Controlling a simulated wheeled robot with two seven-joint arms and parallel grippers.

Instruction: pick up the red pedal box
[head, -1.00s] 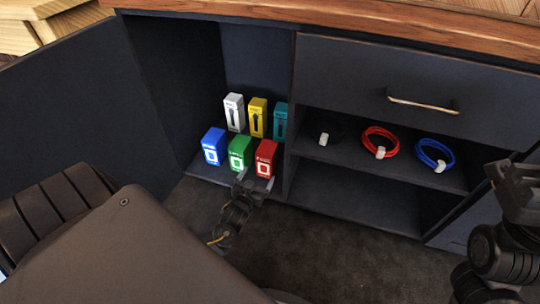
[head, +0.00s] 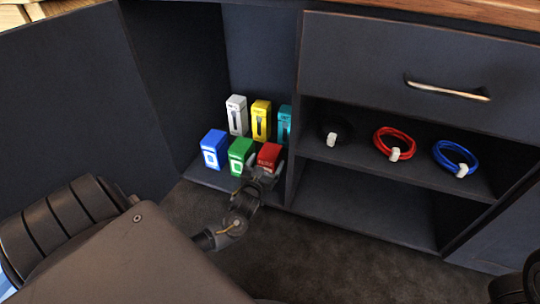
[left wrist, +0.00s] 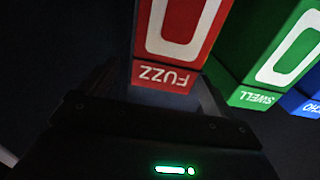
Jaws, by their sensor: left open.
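The red pedal box (head: 269,155), labelled FUZZ, stands at the front right of the open cabinet's lower step. Its lower front is partly hidden by my left gripper (head: 262,173), which is right in front of it. In the left wrist view the red box (left wrist: 176,45) appears upside down between the open fingers of the left gripper (left wrist: 155,85). One finger is on each side of its near end, and the jaws are not closed on it. Contact cannot be told.
A green box (head: 241,157) stands close beside the red one, with a blue box (head: 214,149) further left. White (head: 237,115), yellow (head: 261,120) and teal (head: 285,125) boxes stand behind. A cabinet divider (head: 296,150) is close on the right. Coiled cables (head: 394,142) lie on the neighbouring shelf.

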